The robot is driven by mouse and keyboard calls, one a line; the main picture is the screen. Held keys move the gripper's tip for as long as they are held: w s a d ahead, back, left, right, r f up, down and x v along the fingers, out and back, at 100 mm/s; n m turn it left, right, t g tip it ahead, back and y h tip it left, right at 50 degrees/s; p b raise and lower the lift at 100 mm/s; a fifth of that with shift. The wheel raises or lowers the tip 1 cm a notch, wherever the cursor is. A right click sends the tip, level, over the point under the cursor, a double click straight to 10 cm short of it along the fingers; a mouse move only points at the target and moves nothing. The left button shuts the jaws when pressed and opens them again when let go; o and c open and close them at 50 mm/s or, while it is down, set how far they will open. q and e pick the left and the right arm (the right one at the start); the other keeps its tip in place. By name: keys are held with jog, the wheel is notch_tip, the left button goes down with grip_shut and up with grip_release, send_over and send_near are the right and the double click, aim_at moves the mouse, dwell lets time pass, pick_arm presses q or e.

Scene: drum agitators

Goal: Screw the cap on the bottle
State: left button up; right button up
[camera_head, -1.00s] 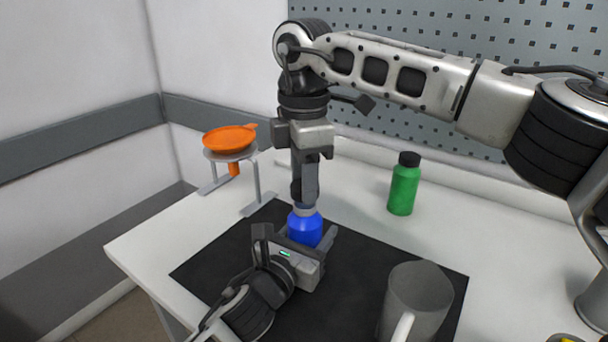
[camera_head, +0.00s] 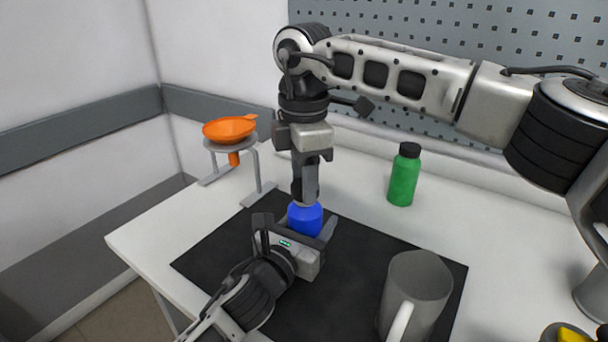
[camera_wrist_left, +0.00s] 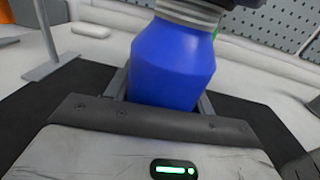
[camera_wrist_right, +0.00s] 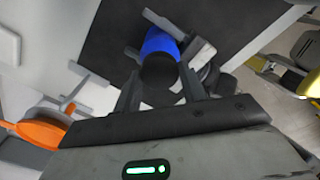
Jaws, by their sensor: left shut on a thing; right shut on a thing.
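A blue bottle (camera_head: 305,220) stands upright over the black mat, with my left gripper (camera_head: 298,237) shut around its body. In the left wrist view the blue bottle (camera_wrist_left: 172,68) has a grey ribbed neck, and a dark part is just above it. My right gripper (camera_head: 307,196) points straight down above the bottle and is shut on the cap. In the right wrist view the dark round cap (camera_wrist_right: 159,72) sits between the fingers, in line with the bottle's top. I cannot tell whether its thread has caught on the neck.
A black mat (camera_head: 215,262) lies on the white table (camera_head: 140,245). A grey mug (camera_head: 420,290) stands at the mat's right. A green bottle (camera_head: 404,180) with a black cap stands behind. An orange funnel (camera_head: 229,130) rests in a grey stand at the left rear. A yellow object (camera_head: 574,335) shows bottom right.

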jog(key=shift+f, duration=0.45)
jog(key=m, duration=0.4)
jog(key=shift+m, duration=0.3)
jog(key=shift+a+m, duration=0.1)
jog(key=shift+m, duration=0.7)
jog(key=shift+s+a+m, duration=0.2)
jog(key=shift+a+m, duration=0.05)
jog(key=shift+m, duration=0.55)
jog(key=shift+w+d+m, duration=0.15)
jog(key=shift+d+m, duration=0.1)
jog(key=shift+m, duration=0.75)
jog(key=o, duration=0.9)
jog(key=shift+o, duration=0.2)
